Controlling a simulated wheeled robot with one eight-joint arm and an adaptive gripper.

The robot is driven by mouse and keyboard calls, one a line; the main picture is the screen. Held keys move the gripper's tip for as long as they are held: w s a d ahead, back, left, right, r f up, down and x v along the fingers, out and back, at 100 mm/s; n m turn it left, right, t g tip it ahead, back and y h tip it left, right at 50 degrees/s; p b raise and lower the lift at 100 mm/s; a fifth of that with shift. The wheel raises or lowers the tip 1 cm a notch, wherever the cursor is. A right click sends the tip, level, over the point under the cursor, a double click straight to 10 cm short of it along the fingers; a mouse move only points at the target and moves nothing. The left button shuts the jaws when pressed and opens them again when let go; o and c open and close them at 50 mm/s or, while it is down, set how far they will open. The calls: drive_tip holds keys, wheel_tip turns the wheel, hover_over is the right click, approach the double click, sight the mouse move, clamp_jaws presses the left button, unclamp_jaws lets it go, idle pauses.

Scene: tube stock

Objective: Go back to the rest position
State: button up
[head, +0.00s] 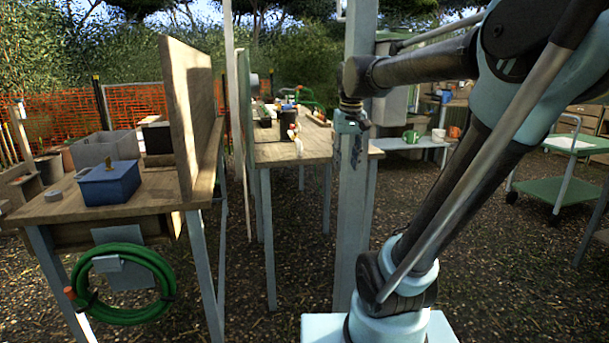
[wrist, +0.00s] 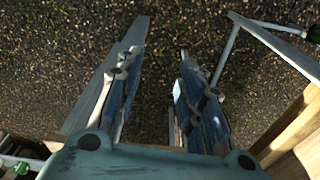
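My gripper (head: 347,160) hangs pointing down from my raised arm, in front of a pale upright post in the head view. In the wrist view my gripper (wrist: 158,75) has its two fingers spread apart, with only dark gravelly ground between them. It is open and empty, and nothing is held. It hangs well above the ground, and no object touches its fingertips.
A wooden bench (head: 60,208) at left bears a blue box (head: 108,183) and a grey bin. A second table (head: 275,154) stands at the middle, and a green cart (head: 560,190) at right. A coiled green hose (head: 125,318) hangs at left. Gravel between them is clear.

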drive_tip(key=s+d+f, duration=0.3)
drive_tip(key=s+f, duration=0.5)
drive_tip(key=f, duration=0.2)
drive_tip(key=s+d+f+m+t, duration=0.1)
drive_tip(key=s+d+f, duration=0.2)
drive_tip(key=s+f, duration=0.6)
drive_tip(key=shift+d+f, duration=0.15)
drive_tip(key=shift+f, duration=0.7)
drive_tip(key=shift+w+f, duration=0.2)
drive_tip(key=shift+w, duration=0.2)
